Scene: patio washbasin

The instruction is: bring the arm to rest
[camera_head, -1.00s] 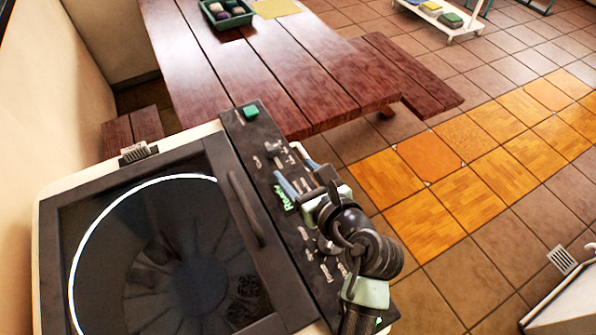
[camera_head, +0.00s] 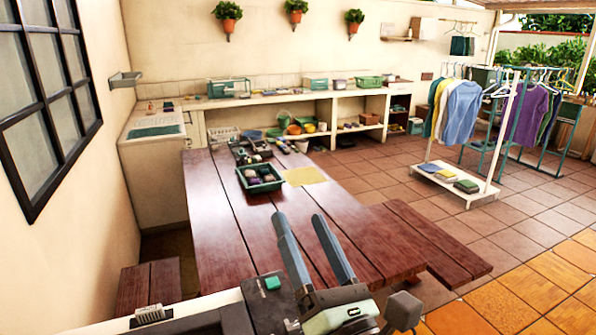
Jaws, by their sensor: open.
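My gripper (camera_head: 306,228) is at the bottom middle of the head view, raised above the near end of the wooden table. Its two grey-blue fingers point up and away from me. They stand apart with nothing between them. My wrist (camera_head: 340,312) shows just below the fingers, and a dark joint shows to its right.
The red-brown table (camera_head: 225,215) carries a green basket (camera_head: 260,178) and a yellow cloth (camera_head: 304,176). A bench (camera_head: 430,240) and clothes rack (camera_head: 480,192) stand right.

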